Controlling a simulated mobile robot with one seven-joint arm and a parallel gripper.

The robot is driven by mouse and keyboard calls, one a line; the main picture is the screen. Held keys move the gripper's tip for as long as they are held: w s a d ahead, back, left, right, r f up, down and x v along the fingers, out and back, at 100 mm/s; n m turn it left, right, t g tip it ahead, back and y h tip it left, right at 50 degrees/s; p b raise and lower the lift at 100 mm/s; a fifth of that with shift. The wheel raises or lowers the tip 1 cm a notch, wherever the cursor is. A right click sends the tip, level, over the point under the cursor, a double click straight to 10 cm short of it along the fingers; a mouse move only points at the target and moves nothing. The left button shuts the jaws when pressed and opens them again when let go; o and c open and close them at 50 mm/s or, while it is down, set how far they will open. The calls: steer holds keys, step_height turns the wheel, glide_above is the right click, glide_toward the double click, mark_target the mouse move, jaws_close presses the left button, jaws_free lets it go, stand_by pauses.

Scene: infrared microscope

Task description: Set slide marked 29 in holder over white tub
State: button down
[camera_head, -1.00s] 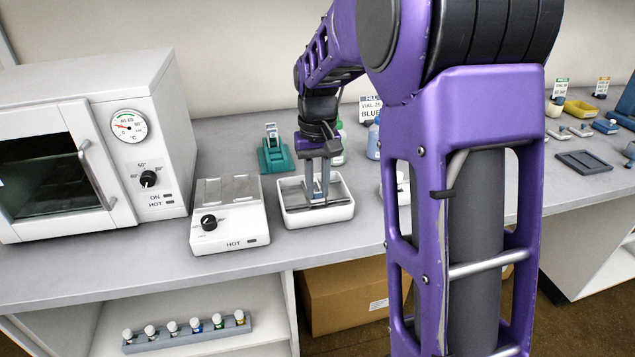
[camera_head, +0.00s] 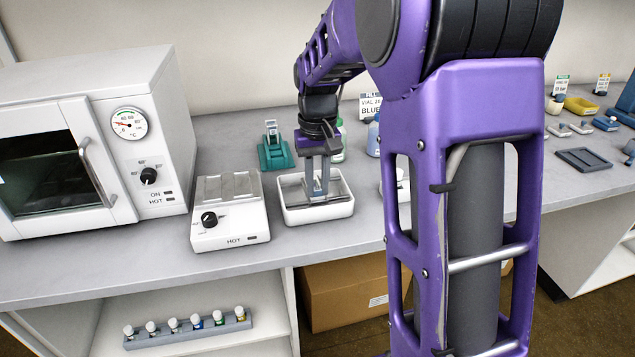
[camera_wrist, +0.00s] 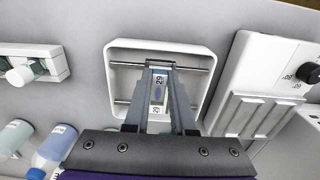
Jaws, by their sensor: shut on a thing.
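The white tub (camera_head: 318,214) stands on the bench right of the hot plate. Two thin metal rods, the holder (camera_wrist: 190,67), span the tub in the wrist view. My gripper (camera_head: 318,192) points down over the tub and is shut on the slide (camera_wrist: 158,88). The slide bears the number 29 and a purplish patch, and lies between the fingers in the wrist view. The slide is over the tub opening, between or near the rods. I cannot tell whether it touches them.
A hot plate (camera_head: 229,226) stands close left of the tub, with a white oven (camera_head: 95,150) beyond. A green stand (camera_head: 273,155) is behind. Bottles (camera_wrist: 56,142) and a white rack (camera_wrist: 40,63) are near the tub's other side. Bench in front is clear.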

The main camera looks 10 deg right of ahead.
steer(key=shift+f, duration=0.15)
steer(key=shift+c, duration=1.4)
jaws_free()
steer(key=shift+r+p, duration=2.45)
steer(key=shift+r, duration=0.6)
